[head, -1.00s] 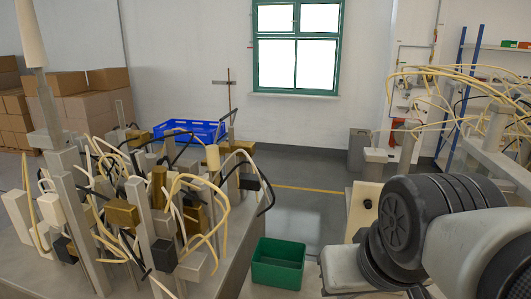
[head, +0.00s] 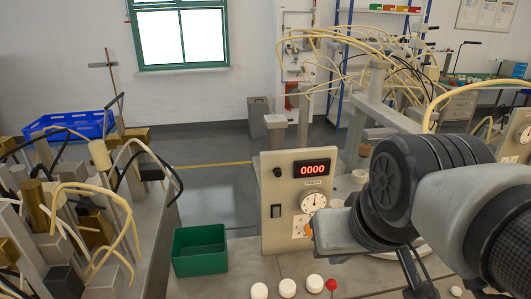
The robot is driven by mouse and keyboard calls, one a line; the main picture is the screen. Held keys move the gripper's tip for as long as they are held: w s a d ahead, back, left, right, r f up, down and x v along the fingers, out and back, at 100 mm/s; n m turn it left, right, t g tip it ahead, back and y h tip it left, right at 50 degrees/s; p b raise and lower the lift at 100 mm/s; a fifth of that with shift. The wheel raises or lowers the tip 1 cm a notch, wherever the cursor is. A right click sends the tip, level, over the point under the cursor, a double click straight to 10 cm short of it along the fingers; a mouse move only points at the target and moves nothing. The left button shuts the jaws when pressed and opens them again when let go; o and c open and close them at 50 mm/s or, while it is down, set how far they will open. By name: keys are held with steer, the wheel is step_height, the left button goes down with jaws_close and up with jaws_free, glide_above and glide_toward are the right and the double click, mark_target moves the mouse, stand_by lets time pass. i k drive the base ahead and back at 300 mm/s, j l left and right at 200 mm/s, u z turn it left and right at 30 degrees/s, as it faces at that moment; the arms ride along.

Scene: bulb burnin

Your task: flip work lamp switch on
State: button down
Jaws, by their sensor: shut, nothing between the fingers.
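An upright cream panel (head: 268,236) stands on the bench near the middle of the head view. It carries a dark rocker switch (head: 276,211) at its left, a black knob (head: 278,171), a red display reading 0000 (head: 312,169) and a round dial (head: 314,202). I cannot tell whether this rocker is the work lamp's switch, nor which way it is set. No lit lamp can be made out. My grey and black arm fills the lower right, covering the panel's lower right side. My gripper's fingers cannot be made out.
A green bin (head: 200,262) stands left of the panel. White round pieces (head: 287,288) and a red ball-topped piece (head: 331,285) are in front of it. Crowded posts and cables fill the left. Yellow cables arch over equipment behind my arm. Some floor at the centre back is clear.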

mark_target(277, 210)
steer(key=k+j+z, duration=0.15)
steer(key=j+z, duration=0.3)
steer(key=k+j+z, duration=0.15)
steer(key=z, duration=0.35)
steer(key=k+j+z, duration=0.15)
steer(key=k+z, duration=0.15)
steer(key=z, duration=0.15)
